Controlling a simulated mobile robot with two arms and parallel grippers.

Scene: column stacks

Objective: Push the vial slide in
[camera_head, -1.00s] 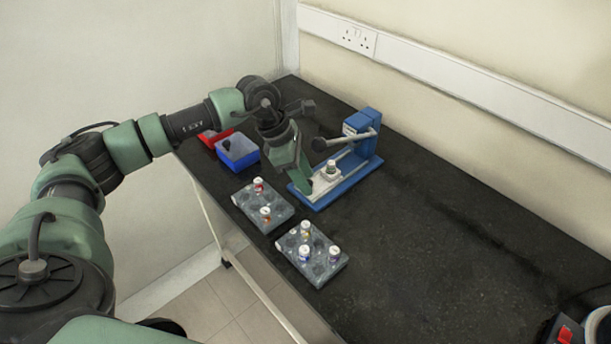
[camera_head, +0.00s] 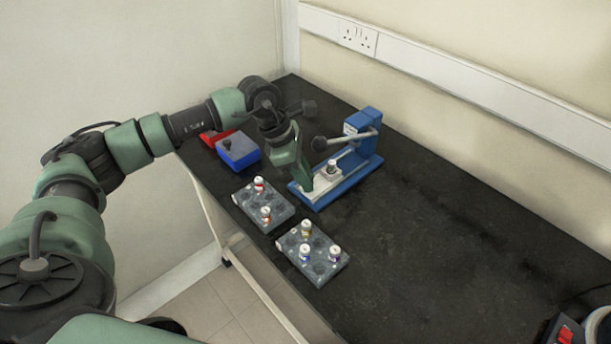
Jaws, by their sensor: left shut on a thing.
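The vial slide (camera_head: 329,178) is a pale block on the base of the blue press (camera_head: 362,150), with a white-capped vial (camera_head: 332,166) standing upright in it. My left gripper (camera_head: 305,184) points down at the front left end of the press base, right by the near side of the slide. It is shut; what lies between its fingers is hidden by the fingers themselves. Whether the fingertips touch the slide is too small to tell. My right gripper is not in view.
Two grey racks, one on the left (camera_head: 264,207) and one nearer (camera_head: 311,268), hold several capped vials. A blue bin (camera_head: 238,151) and a red bin (camera_head: 214,138) stand at the far left.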

